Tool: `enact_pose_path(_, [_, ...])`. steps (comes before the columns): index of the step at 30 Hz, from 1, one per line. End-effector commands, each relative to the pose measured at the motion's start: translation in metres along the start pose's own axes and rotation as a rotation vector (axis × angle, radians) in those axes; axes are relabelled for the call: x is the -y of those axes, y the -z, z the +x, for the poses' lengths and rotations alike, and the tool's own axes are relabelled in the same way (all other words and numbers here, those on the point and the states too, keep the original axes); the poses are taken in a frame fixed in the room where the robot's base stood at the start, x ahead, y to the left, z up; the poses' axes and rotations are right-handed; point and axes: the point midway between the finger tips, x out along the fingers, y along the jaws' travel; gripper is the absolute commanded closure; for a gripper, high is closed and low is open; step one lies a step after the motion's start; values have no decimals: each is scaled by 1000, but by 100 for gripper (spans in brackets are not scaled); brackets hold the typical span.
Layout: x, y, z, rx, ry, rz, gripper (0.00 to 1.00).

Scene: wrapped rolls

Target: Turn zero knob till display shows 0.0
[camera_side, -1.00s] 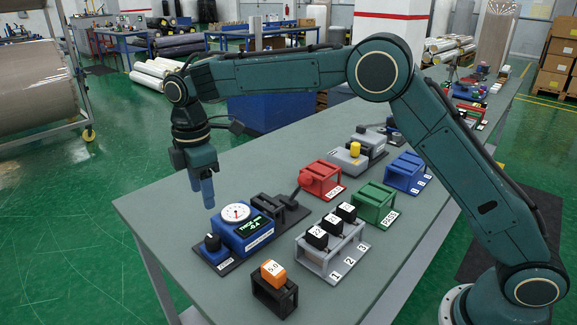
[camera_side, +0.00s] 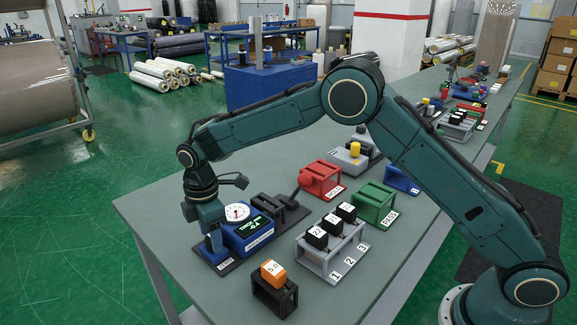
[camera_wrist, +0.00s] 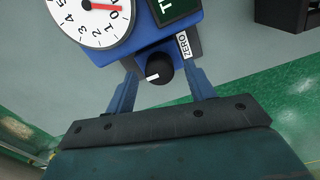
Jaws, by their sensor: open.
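The blue thickness gauge (camera_side: 246,237) stands near the table's left end. It has a white dial (camera_side: 237,212) and a dark display with green characters (camera_side: 256,226); the display's number is too small to read surely. In the wrist view the dial (camera_wrist: 92,16) has a red needle pointing near 0, and the display (camera_wrist: 172,8) is cut off. The black zero knob (camera_wrist: 158,68) has a white mark and sits beside the ZERO label (camera_wrist: 184,45). My gripper (camera_side: 212,243) is open, pointing down, with its blue fingers on either side of the knob. The fingers hide the knob in the side view.
An orange block marked 5.0 (camera_side: 273,271) sits in a black holder in front of the gauge. A grey rack (camera_side: 330,250) holds black numbered blocks. Red (camera_side: 320,179), green (camera_side: 373,205) and blue (camera_side: 402,180) holders stand farther right. The table's left front corner is clear.

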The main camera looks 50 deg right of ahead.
Motion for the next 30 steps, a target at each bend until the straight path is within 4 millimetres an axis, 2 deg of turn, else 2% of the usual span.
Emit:
enact_pose_path(10, [0,0,3,0,0,0,46])
enact_pose_path(17, [0,0,3,0,0,0,91])
enact_pose_path(30, [0,0,2,-1,1,57,91])
